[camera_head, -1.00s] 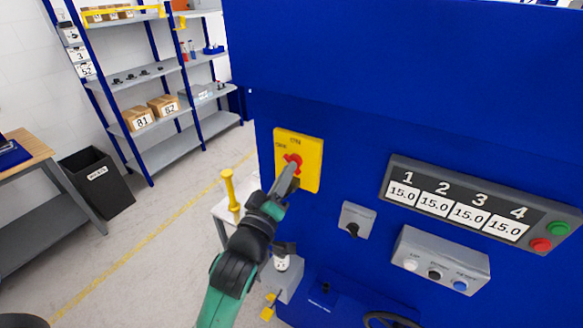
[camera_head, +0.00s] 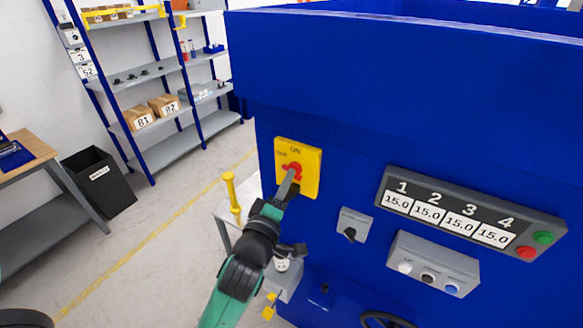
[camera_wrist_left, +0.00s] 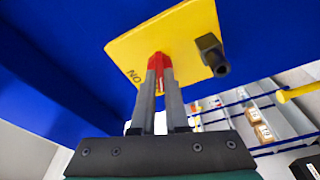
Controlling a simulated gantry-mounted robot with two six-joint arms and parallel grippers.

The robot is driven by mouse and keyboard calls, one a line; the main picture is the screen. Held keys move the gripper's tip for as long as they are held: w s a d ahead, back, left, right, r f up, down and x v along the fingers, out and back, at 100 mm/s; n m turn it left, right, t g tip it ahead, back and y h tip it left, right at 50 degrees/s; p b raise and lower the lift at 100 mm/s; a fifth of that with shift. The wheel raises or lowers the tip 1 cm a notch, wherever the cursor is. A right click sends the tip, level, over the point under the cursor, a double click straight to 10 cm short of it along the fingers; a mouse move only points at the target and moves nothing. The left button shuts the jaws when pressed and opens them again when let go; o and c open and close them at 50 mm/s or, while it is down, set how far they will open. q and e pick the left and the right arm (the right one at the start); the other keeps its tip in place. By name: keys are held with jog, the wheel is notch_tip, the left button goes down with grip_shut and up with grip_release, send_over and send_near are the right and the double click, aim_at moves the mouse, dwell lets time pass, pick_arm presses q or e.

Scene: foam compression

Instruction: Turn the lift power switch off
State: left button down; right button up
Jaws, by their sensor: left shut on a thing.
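The lift power switch is a yellow plate (camera_head: 311,163) with a red knob (camera_head: 291,167) on the blue machine's front. "ON" is lettered at the plate's top and a smaller label sits to its left. My left gripper (camera_head: 289,178) reaches up from below and is shut on the red knob. In the left wrist view, the two grey fingers (camera_wrist_left: 159,80) press on both sides of the red knob (camera_wrist_left: 158,61), against the yellow plate (camera_wrist_left: 140,45). The fingers hide part of the knob, so its exact angle is hard to tell. My right gripper is not in view.
Right of the switch are a small grey box with a black knob (camera_head: 350,234), a display panel (camera_head: 477,212) reading 15.0 and a grey button box (camera_head: 432,263). A yellow-handled thing (camera_head: 232,192) stands left of my arm. Shelving and a bin (camera_head: 99,186) are farther left.

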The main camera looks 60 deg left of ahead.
pick_arm(q)
jog(key=shift+r+n+g+p, duration=0.2)
jog(key=shift+n+g+p, duration=0.1)
jog(key=shift+n+p, duration=1.3)
jog(key=shift+f+n, duration=0.1)
jog(key=shift+n, duration=0.5)
jog(key=shift+c, duration=0.8)
grip_release()
jog(key=s+a+p+v, duration=0.1)
jog(key=p+v, duration=0.1)
jog(key=v, duration=0.5)
